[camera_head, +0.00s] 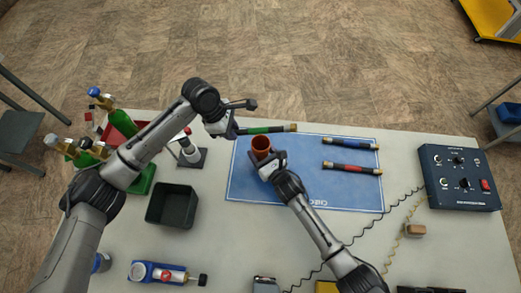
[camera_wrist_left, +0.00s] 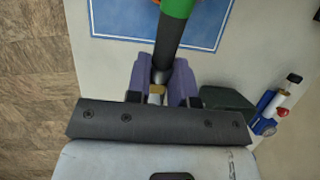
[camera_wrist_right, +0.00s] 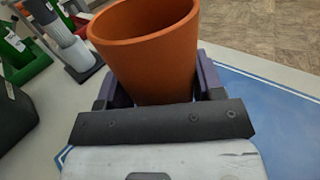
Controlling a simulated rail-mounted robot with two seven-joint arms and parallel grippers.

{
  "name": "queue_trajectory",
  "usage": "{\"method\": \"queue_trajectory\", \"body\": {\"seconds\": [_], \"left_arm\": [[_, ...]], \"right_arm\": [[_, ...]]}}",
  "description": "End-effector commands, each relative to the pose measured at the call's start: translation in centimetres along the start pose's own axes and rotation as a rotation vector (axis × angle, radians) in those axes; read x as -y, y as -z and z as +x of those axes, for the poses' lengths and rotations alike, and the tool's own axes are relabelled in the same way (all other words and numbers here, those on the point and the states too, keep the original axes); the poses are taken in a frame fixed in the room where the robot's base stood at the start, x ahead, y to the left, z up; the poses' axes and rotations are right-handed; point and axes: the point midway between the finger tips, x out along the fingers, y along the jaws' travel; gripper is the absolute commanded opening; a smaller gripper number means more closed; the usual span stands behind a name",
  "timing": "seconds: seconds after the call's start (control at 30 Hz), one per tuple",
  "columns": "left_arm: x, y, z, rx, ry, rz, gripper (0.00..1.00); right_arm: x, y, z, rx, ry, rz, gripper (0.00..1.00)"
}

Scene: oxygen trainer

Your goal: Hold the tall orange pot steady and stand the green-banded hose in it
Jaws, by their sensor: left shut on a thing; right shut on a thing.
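The tall orange pot (camera_head: 261,143) stands on the blue mat (camera_head: 300,196) near its upper left part. My right gripper (camera_head: 265,160) is shut on the pot's near side; the right wrist view shows the pot (camera_wrist_right: 150,50) between its fingers, its opening facing up. The green-banded hose (camera_head: 262,130) is black with a brass tip and lies roughly level just behind the pot in the head view, apart from its opening. My left gripper (camera_head: 230,124) is shut on the hose's left end. The left wrist view shows the hose (camera_wrist_left: 172,35) running out from between the fingers (camera_wrist_left: 160,88).
A blue-banded hose (camera_head: 351,144) and a red-banded hose (camera_head: 352,168) lie on the mat's right side. A dark bin (camera_head: 172,205), a stand (camera_head: 190,152) and green bottles (camera_head: 122,122) are at left. A dark control box (camera_head: 459,178) with cables is at right.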

Motion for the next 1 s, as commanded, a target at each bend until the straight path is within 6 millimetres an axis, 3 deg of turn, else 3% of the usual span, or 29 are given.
{"method": "queue_trajectory", "body": {"seconds": [0.5, 0.87, 0.9, 1.0], "left_arm": [[0.0, 1.0, 2.8, 0.001, -0.001, 0.001, 0.0], [0.0, 1.1, 3.1, 0.0, -0.001, 0.001, 0.0], [0.0, 1.1, 3.0, 0.0, -0.001, 0.001, 0.22], [0.0, 1.1, 3.0, 0.0, -0.001, 0.001, 0.32]], "right_arm": [[0.0, 0.0, 0.0, -0.001, 0.0, 0.0, 0.37], [0.0, 0.0, 0.0, -0.001, 0.0, 0.0, 0.37], [0.0, 0.0, 0.0, -0.001, 0.0, 0.0, 0.37], [0.0, 0.0, 0.0, -0.001, 0.0, 0.0, 0.37]]}}
